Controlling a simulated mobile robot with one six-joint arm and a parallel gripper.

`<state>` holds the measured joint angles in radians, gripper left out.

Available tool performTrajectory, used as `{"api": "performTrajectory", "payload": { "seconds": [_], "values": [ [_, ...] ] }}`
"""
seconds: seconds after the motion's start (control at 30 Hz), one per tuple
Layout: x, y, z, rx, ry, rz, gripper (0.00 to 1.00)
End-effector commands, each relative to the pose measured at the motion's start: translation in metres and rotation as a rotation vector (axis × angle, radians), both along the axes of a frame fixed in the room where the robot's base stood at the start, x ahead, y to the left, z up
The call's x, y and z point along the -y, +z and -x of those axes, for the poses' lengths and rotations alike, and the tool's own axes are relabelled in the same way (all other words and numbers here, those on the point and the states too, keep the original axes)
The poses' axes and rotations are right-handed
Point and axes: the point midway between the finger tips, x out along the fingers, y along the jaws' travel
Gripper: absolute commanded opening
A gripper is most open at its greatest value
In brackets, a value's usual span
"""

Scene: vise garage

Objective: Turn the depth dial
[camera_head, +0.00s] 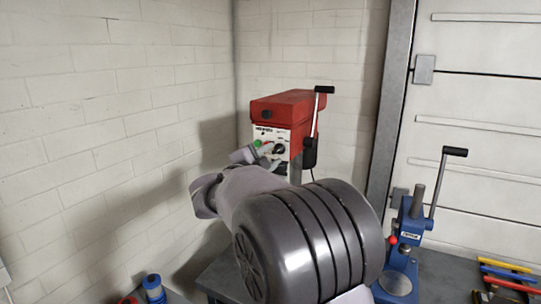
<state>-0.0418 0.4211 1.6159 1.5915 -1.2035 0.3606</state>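A red drill-press-like machine (292,106) stands in the corner, with a pale front panel. A round black dial (279,149) is on that panel, and a small green spot shows to its upper left. My gripper (266,154) is in front of the panel, close beside the dial on its left and lower side. It is small in the view, and I cannot tell whether it touches the dial or whether its fingers are apart. My grey arm hides the lower part of the machine.
A black-handled lever (317,112) stands on the machine's right side. A blue lever press (411,225) stands on the bench at the right, with colored-handled tools (508,275) beyond it. A blue cylindrical object (153,288) is at the bottom left. A brick wall (80,120) closes the left side.

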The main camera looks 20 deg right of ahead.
Motion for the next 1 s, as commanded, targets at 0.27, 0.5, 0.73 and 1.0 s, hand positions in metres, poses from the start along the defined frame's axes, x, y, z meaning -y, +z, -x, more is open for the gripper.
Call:
{"api": "performTrajectory", "payload": {
  "seconds": [0.27,0.5,0.73,1.0],
  "values": [
    [0.0152,0.0006,-0.0119,0.001,0.001,0.001,0.33],
    [0.015,0.0007,-0.0118,0.001,0.001,0.001,0.23],
    [0.0149,0.0007,-0.0117,0.001,0.001,0.001,0.0],
    [0.0149,0.0018,-0.0116,-0.017,0.001,0.014,0.0]
  ]
}}
